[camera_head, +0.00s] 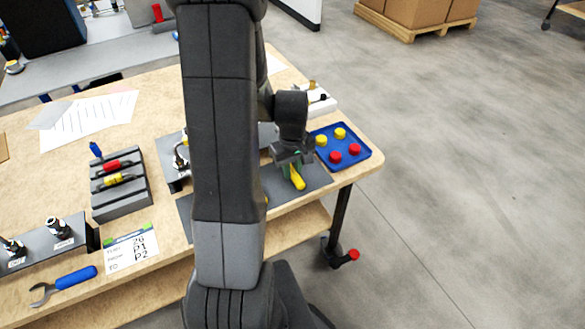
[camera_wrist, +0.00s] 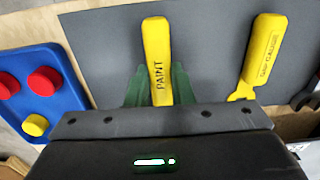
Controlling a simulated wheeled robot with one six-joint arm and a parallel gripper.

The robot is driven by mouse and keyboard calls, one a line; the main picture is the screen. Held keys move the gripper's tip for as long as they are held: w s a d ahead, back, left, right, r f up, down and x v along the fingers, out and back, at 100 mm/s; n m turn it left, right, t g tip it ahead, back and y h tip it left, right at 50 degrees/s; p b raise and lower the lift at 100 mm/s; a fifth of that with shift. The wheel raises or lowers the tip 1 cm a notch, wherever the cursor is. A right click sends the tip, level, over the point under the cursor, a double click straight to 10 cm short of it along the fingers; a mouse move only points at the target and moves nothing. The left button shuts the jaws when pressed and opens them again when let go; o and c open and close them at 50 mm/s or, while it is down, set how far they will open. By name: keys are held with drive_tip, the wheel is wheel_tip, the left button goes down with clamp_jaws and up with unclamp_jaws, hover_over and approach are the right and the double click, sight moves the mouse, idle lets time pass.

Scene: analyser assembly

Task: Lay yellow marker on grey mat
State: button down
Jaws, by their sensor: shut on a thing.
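The yellow marker, labelled PAINT, shows between my fingers in the wrist view (camera_wrist: 156,50) and as a slanted yellow stick in the head view (camera_head: 297,178). My gripper (camera_head: 291,158) is shut on it; its green fingers (camera_wrist: 160,88) flank the marker's near part. The grey mat (camera_head: 318,177) lies beneath on the wooden table and fills much of the wrist view (camera_wrist: 210,50). The marker is over the mat; whether it touches the mat I cannot tell. A yellow gap gauge (camera_wrist: 262,52) lies on the mat to the right in the wrist view.
A blue tray (camera_head: 361,162) with red and yellow round pieces stands right beside the mat. A dark tool (camera_wrist: 308,93) lies at the wrist view's right edge. A grey holder (camera_head: 122,200) with red and yellow tools stands left. My arm hides part of the mat.

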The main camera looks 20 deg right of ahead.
drive_tip(key=shift+f+b, duration=0.35)
drive_tip(key=shift+f, duration=0.1)
drive_tip(key=c, duration=1.2)
unclamp_jaws()
drive_tip(key=shift+r, duration=0.1)
wheel_tip(320, 180, up, 14)
drive_tip(key=shift+f+p, duration=0.1)
drive_tip(key=shift+p, duration=0.35)
drive_tip(key=shift+f, duration=0.1)
wheel_tip(320, 180, down, 14)
drive_tip(key=shift+r+b, duration=0.2)
drive_tip(key=shift+b, duration=0.2)
drive_tip(key=shift+r, duration=0.2)
drive_tip(key=shift+f, duration=0.1)
